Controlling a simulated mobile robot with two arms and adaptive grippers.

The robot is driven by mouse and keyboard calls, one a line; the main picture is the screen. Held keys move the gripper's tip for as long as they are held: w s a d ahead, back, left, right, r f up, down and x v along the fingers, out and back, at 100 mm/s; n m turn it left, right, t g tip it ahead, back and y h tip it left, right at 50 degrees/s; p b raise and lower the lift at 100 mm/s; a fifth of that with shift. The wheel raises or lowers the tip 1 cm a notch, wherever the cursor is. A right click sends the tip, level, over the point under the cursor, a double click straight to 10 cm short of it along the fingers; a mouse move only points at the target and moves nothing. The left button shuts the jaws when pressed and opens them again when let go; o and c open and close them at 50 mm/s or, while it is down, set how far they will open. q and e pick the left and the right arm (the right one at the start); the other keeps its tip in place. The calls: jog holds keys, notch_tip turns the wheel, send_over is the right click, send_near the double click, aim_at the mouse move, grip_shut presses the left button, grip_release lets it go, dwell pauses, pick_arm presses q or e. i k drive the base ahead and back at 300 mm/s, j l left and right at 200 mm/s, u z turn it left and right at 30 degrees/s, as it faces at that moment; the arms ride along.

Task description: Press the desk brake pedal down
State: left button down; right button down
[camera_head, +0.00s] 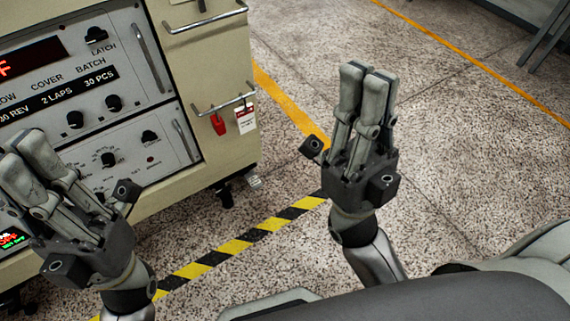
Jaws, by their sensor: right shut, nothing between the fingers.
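A small pale ribbed tab (254,181) sticks out low beside a dark caster (225,194) at the cabinet's bottom corner. It looks like a brake pedal, but it is too small to tell whether it is up or down. My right gripper (368,85) is shut and empty, its fingers together and pointing up in the picture. It is to the right of the tab and apart from it. My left gripper (20,155) is at the left edge, in front of the control panel in the picture. Its fingers look together, with nothing seen between them.
A cream cabinet (215,75) with a control panel (120,70), knobs and handles fills the left. Yellow-black floor tape (235,247) runs in front.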

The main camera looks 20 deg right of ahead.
aim_at(252, 179)
jog(key=i+l, duration=0.1)
jog(key=l, duration=0.7)
jog(key=i+l, duration=0.15)
jog(key=l, duration=0.25)
